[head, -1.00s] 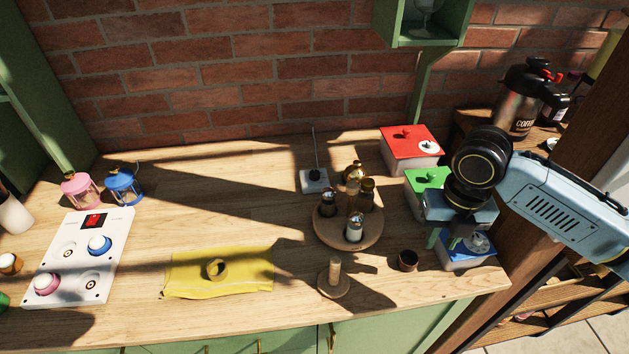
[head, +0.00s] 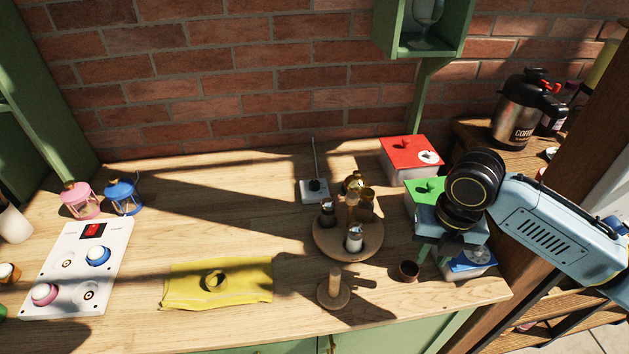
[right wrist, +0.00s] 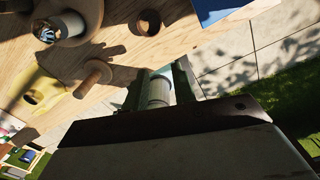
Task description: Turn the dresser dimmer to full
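I cannot tell for sure which thing is the dresser dimmer. A small grey box (head: 314,192) with a dark knob-like top and a thin upright rod stands near the wall. A white panel (head: 78,268) at the left carries a blue knob (head: 98,256), a pink knob (head: 43,294) and a red switch (head: 92,231). My right gripper (head: 443,257) points down by the blue-lidded box (head: 473,259), well right of both. In the right wrist view a pale cylinder (right wrist: 158,91) shows between its fingers; whether they grip it is unclear. My left gripper is out of view.
A round wooden stand (head: 346,253) with several jars is mid-right. A peg stand (head: 334,291), a brown cup (head: 408,271), a yellow packet (head: 216,283), red-lidded (head: 410,152) and green-lidded (head: 422,187) boxes, and two lanterns (head: 123,196) also stand there. The middle back of the tabletop is clear.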

